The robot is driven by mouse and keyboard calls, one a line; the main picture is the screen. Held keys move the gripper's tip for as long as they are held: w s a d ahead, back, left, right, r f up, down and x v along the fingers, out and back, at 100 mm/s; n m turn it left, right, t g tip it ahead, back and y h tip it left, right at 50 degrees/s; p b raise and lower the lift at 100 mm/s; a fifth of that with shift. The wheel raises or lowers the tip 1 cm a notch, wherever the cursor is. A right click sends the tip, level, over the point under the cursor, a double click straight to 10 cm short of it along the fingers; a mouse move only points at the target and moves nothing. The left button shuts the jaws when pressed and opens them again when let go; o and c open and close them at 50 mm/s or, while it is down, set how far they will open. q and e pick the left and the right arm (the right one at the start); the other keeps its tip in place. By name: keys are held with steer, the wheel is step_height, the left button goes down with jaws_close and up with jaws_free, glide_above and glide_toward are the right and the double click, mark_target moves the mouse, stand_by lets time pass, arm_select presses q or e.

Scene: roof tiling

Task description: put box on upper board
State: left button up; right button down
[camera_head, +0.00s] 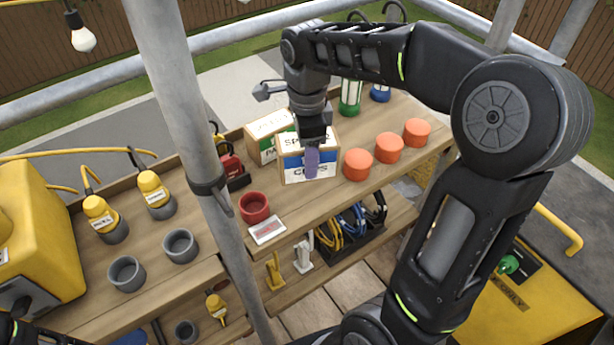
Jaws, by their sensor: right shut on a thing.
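My left gripper is not in view.
Several orange-red round pots (357,164) stand right of the box. A red cup (254,207) and a small white card (267,230) are at its left front. A grey scaffold pole (190,110) crosses the view. A lower shelf holds coiled cables (352,225).

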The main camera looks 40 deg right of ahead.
steer(key=shift+f, duration=1.2)
steer(key=shift+f, duration=1.9)
steer(key=shift+f, duration=0.2)
steer(key=shift+c, duration=2.4)
jaws_free()
steer(key=shift+r, duration=0.15)
step_height(320, 180, up, 12)
steer(key=shift+r, duration=0.1)
